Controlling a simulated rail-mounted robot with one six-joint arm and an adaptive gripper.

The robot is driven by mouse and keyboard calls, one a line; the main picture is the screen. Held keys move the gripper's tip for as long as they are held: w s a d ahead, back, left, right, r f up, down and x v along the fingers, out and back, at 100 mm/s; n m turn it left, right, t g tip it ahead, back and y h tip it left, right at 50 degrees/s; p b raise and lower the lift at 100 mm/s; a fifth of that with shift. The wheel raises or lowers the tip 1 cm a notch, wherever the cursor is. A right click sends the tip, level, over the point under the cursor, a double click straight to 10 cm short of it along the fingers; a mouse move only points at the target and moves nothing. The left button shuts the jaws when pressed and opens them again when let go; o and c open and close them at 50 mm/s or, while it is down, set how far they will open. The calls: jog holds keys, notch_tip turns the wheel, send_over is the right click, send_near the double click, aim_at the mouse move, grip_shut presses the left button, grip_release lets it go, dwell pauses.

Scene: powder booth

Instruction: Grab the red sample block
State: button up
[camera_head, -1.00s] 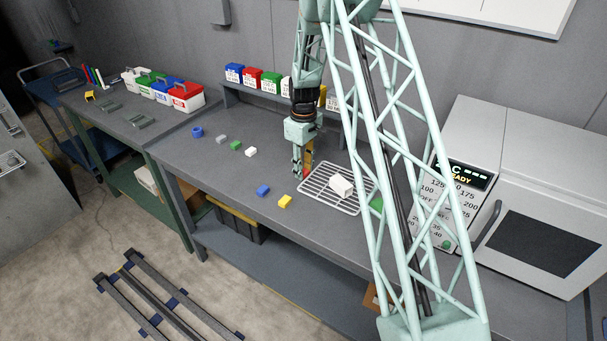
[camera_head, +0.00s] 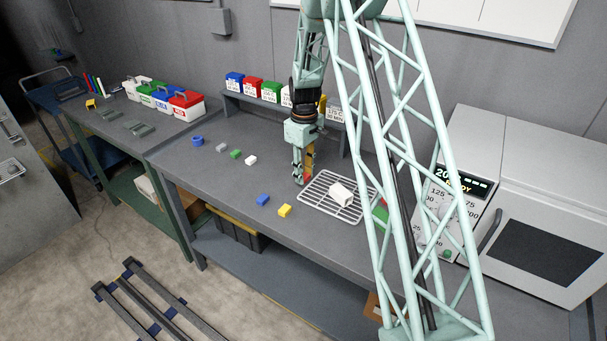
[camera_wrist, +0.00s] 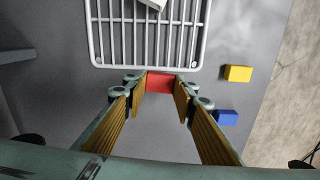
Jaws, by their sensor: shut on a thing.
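The red sample block (camera_wrist: 160,83) sits between my fingertips in the wrist view, beside the near edge of the white wire rack. In the head view a small bit of the red block (camera_head: 308,178) shows at the tip of my gripper (camera_head: 303,178), low over the grey bench. My gripper (camera_wrist: 161,87) is shut on the red block, with a finger pad on each side of it. I cannot tell whether the block touches the bench.
The wire rack (camera_head: 316,207) holds a white block (camera_head: 341,194). A yellow block (camera_head: 285,210) and a blue block (camera_head: 262,199) lie near the front edge. Grey, green and white blocks lie to the left. A shelf with coloured boxes stands behind; an oven (camera_head: 540,190) stands right.

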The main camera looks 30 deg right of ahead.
jog(key=s+a, duration=0.1)
jog(key=s, duration=0.3)
jog(key=s+a+r, duration=0.1)
jog(key=s+a, duration=0.1)
jog(key=s, duration=0.3)
jog(key=s+a, duration=0.1)
jog(key=s, duration=0.3)
jog(key=shift+s+a+r+b, duration=0.2)
jog(key=shift+s+a+b, duration=0.15)
jog(key=shift+a, duration=0.05)
